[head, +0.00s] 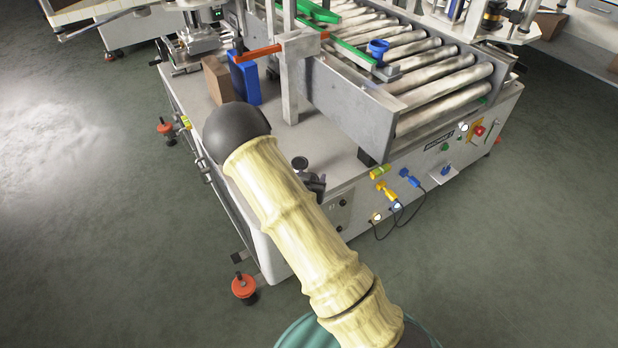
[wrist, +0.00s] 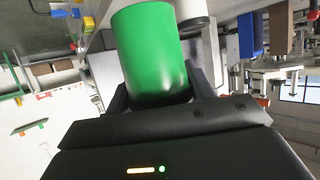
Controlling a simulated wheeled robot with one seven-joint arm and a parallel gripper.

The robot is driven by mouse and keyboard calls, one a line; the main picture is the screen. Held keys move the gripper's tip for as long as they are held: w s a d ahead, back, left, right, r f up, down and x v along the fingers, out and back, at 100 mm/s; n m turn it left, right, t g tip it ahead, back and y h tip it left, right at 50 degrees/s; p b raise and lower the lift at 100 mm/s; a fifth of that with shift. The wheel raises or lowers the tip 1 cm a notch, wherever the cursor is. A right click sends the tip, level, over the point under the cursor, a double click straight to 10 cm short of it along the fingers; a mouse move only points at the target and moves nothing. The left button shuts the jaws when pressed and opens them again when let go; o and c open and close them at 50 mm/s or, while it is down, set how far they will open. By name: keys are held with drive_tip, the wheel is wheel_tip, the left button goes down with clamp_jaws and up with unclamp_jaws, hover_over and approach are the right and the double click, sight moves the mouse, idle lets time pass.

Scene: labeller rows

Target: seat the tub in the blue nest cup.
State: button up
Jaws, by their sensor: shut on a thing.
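A green tub (wrist: 152,50) is between the black fingers of my gripper (wrist: 158,92) in the wrist view. The fingers are shut on its near end. The blue nest cup (head: 377,47) sits on a small grey carrier on the roller conveyor in the head view. Its opening faces up. In the head view my own arm crosses the front of the machine and hides my gripper and the tub. I cannot tell how far the tub is from the cup.
The roller conveyor (head: 440,75) has a grey side rail (head: 345,105) and green guide bars (head: 352,52). A post with an orange bar (head: 257,53) stands in front of it. A blue block (head: 244,80) and a brown block (head: 217,80) stand on the machine's deck at left.

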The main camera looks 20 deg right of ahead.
drive_tip(key=shift+d+f+n+y, duration=0.1)
drive_tip(key=shift+f+n+y, duration=0.4)
drive_tip(key=shift+f, duration=0.2)
wheel_tip(320, 180, down, 6)
drive_tip(key=s+a+n+t+y, duration=0.1)
drive_tip(key=a+n+y, duration=0.1)
drive_tip(key=n+y, duration=0.2)
drive_tip(key=shift+s+a+f+n+t+y, duration=0.2)
drive_tip(key=shift+s+a+n+t+y, duration=0.15)
drive_tip(key=shift+y, duration=0.35)
